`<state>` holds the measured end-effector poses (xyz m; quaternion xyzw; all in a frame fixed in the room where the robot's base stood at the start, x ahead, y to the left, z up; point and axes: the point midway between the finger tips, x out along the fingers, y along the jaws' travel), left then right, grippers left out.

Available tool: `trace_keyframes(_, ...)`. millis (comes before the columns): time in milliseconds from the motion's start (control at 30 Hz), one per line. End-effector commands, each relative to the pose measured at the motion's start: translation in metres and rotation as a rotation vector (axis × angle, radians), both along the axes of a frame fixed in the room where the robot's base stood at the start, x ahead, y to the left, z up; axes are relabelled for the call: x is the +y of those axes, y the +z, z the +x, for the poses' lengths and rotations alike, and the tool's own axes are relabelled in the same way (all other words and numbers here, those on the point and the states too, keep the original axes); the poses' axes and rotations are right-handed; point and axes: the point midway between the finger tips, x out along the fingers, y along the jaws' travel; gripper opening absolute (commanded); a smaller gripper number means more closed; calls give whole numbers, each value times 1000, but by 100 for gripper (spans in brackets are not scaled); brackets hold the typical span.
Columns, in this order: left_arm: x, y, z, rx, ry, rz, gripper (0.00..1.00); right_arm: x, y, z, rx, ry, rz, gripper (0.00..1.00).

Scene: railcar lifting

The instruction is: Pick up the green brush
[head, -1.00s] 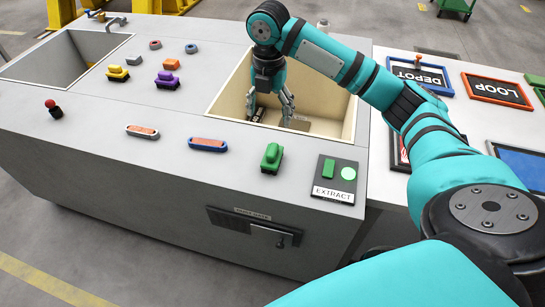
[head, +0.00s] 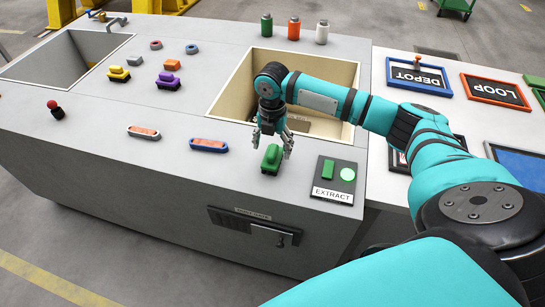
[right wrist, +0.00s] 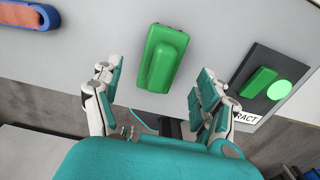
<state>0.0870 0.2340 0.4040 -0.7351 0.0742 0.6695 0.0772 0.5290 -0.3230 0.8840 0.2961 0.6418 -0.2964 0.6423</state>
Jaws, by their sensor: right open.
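The green brush (head: 271,159) stands on the grey counter near its front edge, just left of the EXTRACT panel. It has a raised green handle on a darker base. My right gripper (head: 271,150) is above it, pointing down, with its fingers spread on either side. In the right wrist view the green brush (right wrist: 164,60) lies ahead, between the two open fingers (right wrist: 155,95), with space on both sides. The fingers do not appear to touch it. My left gripper is not in view.
The EXTRACT panel (head: 334,180) with a green block and round button is close on the right. An orange-and-blue piece (head: 208,145) lies to the left. A cream-walled open bin (head: 232,92) is behind, with three bottles beyond it.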

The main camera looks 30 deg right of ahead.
Motion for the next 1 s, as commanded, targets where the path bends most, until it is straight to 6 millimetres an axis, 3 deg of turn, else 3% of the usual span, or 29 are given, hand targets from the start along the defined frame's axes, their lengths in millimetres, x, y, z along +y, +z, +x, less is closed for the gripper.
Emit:
trace_keyframes(200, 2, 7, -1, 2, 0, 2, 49, -1, -31, -1, 2, 1, -1, 75)
trace_keyframes(500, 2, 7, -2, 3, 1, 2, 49, -1, -38, 0, 0, 1, 0, 75)
trace_keyframes(1000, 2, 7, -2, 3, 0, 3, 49, -1, -37, 0, 0, 1, 0, 11)
